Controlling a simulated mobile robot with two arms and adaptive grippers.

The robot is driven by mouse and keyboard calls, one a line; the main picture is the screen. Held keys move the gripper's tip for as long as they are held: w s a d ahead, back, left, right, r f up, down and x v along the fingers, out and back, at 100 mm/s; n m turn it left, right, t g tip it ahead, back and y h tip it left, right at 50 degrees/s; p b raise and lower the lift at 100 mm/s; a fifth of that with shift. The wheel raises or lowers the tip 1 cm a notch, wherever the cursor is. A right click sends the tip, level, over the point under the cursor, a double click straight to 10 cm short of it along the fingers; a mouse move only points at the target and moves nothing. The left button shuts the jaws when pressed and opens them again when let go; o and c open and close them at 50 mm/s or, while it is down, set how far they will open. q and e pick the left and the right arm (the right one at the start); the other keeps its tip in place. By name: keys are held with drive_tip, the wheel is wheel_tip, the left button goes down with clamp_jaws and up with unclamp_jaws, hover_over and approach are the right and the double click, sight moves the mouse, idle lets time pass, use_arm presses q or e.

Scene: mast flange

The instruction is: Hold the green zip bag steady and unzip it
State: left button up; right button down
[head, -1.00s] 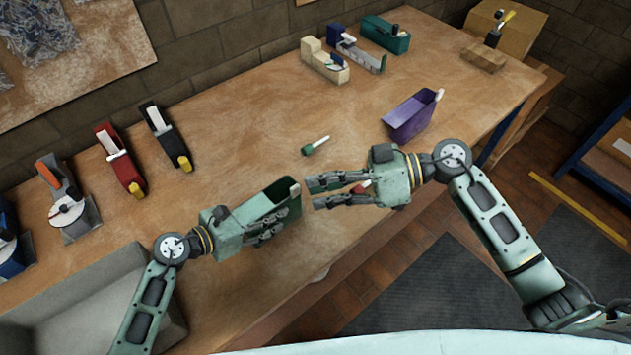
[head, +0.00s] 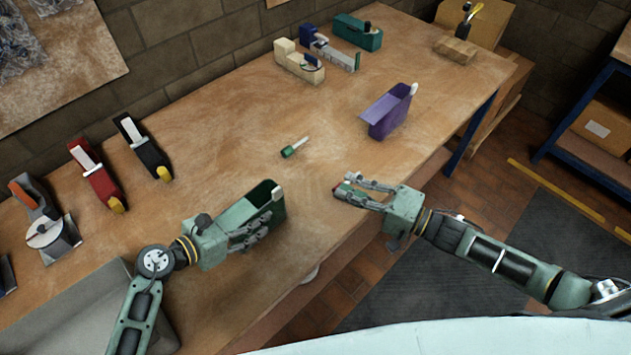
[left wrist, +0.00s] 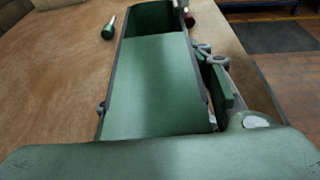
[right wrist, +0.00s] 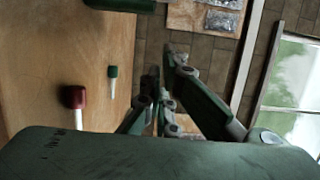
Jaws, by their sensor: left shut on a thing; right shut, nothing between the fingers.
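The green zip bag (head: 278,208) stands on the workbench near its front edge, shaped like a long open box. My left gripper (head: 262,232) is shut on its side wall and near end. In the left wrist view, a flat green panel of the bag (left wrist: 150,85) covers the near part, and the far part is open with a dark inside. A pale tip, perhaps the zip pull (head: 277,193), shows at the bag's far end. My right gripper (head: 342,187) is shut and empty, to the right of the bag and apart from it.
A red-headed stick (right wrist: 74,97) and a green-handled stick (head: 289,151) lie on the bench. A purple bag (head: 385,118) stands further right. Tape dispensers line the back left, and a grey tray (head: 75,300) sits at front left. Bench between bag and purple bag is mostly clear.

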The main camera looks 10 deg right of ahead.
sight(277, 194)
drive_tip(key=w+a, duration=0.4)
drive_tip(key=a, duration=0.6)
drive_tip(key=shift+a, duration=0.3)
drive_tip(key=shift+w, duration=0.1)
